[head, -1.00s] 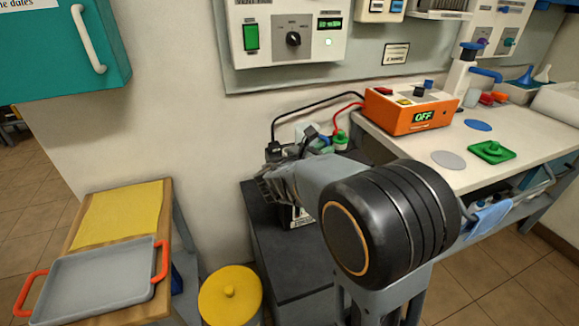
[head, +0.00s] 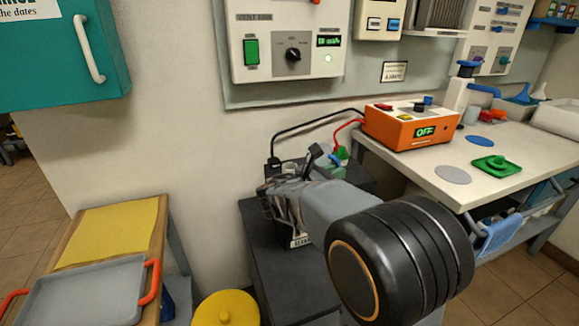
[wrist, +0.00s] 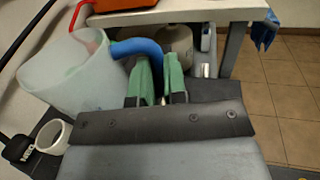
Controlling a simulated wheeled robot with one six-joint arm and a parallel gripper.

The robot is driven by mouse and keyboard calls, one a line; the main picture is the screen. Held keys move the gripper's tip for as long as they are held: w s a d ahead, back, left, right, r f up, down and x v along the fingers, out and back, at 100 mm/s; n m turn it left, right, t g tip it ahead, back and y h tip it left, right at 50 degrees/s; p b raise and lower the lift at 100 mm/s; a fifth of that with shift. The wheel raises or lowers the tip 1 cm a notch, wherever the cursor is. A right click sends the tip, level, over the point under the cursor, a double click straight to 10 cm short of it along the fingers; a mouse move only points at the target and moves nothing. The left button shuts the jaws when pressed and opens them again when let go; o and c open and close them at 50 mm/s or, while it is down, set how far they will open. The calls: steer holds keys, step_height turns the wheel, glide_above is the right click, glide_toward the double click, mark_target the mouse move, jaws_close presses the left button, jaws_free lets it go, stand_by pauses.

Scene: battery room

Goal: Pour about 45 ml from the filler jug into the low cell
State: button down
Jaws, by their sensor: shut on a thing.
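The filler jug (wrist: 75,75), pale and translucent with a blue handle (wrist: 138,47), is at the upper left of the wrist view. My gripper (wrist: 160,80) is shut on the handle, its green fingertips on either side of it. The jug looks tilted in the wrist view; its liquid level cannot be made out. A white round opening (wrist: 55,136) with a black piece (wrist: 18,148) beside it lies below the jug, apart from it. In the head view my arm hides most of the jug and the battery top, so the low cell cannot be told for sure.
An orange charger (head: 410,125) reading OFF stands on the white bench (head: 500,178), with black and red cables running left from it. A dark cabinet (head: 285,270) is under my arm. A grey tray (head: 85,290) and yellow lid (head: 227,308) are at lower left.

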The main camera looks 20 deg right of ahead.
mark_target(329, 158)
steer(key=w+r+n+p, duration=0.1)
steer(key=n+p, duration=0.1)
steer(key=w+a+r+n+p, duration=0.1)
steer(key=r+p, duration=0.1)
steer(key=shift+w+n+h, duration=0.15)
steer(key=shift+n+h, duration=0.15)
steer(key=shift+n, duration=0.1)
steer(key=shift+w+a+f+n+t, duration=0.2)
steer(key=shift+n+t, duration=0.1)
steer(key=shift+n, duration=0.1)
steer(key=shift+w+a+n, duration=0.1)
steer(key=shift+w+n, duration=0.2)
steer(key=r+n+p, duration=0.1)
steer(key=w+n+p, duration=0.1)
steer(key=shift+w+a+r+p, duration=0.3)
steer(key=shift+a+r, duration=0.1)
steer(key=shift+w+a+f+n+t, duration=0.15)
steer(key=shift+w+n+t, duration=0.15)
steer(key=shift+n, duration=0.4)
steer(key=shift+w+a+r+n+t, duration=0.1)
steer(key=shift+w+a+n+t, duration=0.2)
steer(key=shift+n, duration=0.4)
steer(key=shift+w+a+f+n+t+h+p, duration=0.1)
steer(key=shift+w+n+t+h+p, duration=0.2)
steer(key=shift+n, duration=0.55)
steer(key=shift+w+a+n+p, duration=0.1)
steer(key=shift+w+n, duration=0.3)
steer(key=shift+n, duration=0.45)
steer(key=shift+s+d, duration=0.25)
steer(key=shift+s, duration=0.1)
